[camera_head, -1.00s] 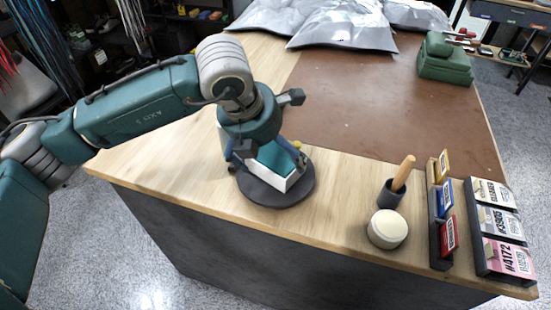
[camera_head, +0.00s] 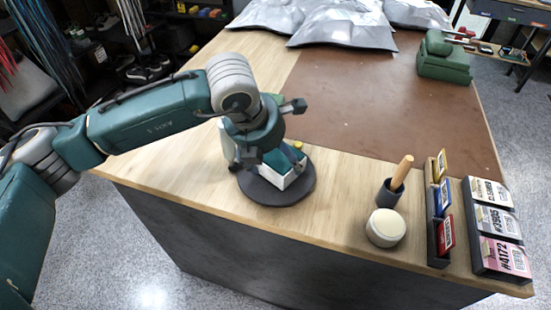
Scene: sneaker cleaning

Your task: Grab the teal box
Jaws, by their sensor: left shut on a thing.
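The teal box (camera_head: 279,160) shows a teal face in a white open-topped holder (camera_head: 291,177) on a round dark stand (camera_head: 284,195) near the table's front edge. My left gripper (camera_head: 246,162) comes down over its left side and is shut on it. The gripper body hides much of the box and the finger contact. I cannot tell whether the box is lifted clear of the holder. My right gripper is not in view.
A white jar (camera_head: 386,227), a dark cup with a wooden handle (camera_head: 396,179) and racks of coloured cards (camera_head: 494,225) stand to the right. Grey crumpled bags (camera_head: 345,25) lie at the back. A green case (camera_head: 443,58) stands back right. The brown mat (camera_head: 365,110) is mostly clear.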

